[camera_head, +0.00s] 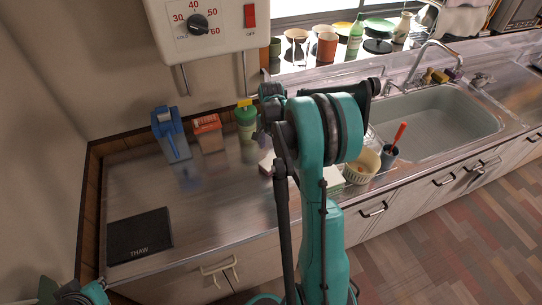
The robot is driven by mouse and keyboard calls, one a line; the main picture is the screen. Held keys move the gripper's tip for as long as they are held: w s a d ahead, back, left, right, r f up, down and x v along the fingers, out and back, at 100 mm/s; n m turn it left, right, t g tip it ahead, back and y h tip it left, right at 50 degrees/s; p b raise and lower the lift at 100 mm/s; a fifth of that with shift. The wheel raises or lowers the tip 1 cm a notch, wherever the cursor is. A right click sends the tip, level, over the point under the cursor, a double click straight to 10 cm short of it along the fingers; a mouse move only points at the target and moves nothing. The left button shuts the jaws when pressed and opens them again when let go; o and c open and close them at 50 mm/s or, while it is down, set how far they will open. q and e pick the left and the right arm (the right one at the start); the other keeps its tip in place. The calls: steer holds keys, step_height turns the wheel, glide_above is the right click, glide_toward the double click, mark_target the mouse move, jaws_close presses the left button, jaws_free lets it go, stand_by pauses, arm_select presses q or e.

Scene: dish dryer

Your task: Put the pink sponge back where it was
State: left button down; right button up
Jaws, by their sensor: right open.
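I cannot make out the pink sponge in the head view; my right arm covers the middle of the counter. A pale, slightly pinkish edge (266,164) shows just left of that arm, too hidden to identify. My right gripper (264,132) is open, mostly hidden by its own arm, near the green bottle with a yellow cap (246,117). Of my left arm only teal and dark parts show in the bottom left corner; its gripper is not seen.
A blue object (171,135) and an orange box (208,133) stand at the back. A black THAW plate (140,237) lies front left. A cream basket (362,166) and a cup with a red-handled tool (388,157) stand beside the sink (445,122). The left-centre counter (205,205) is clear.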

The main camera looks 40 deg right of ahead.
mark_target(271, 161)
steer(key=s+a+r+n+t+p, duration=0.1)
steer(key=s+a+r+n, duration=0.15)
steer(key=a+r, duration=0.4)
steer(key=s+a+r+n+t, duration=0.2)
steer(key=a+r+n, duration=0.2)
steer(key=a+r, duration=0.25)
steer(key=s+a+n+t, duration=0.4)
steer(key=s+a+n, duration=0.6)
steer(key=a, duration=0.1)
steer(key=shift+s+a+r, duration=0.15)
steer(key=shift+s+a, duration=0.2)
steer(key=shift+n, duration=0.25)
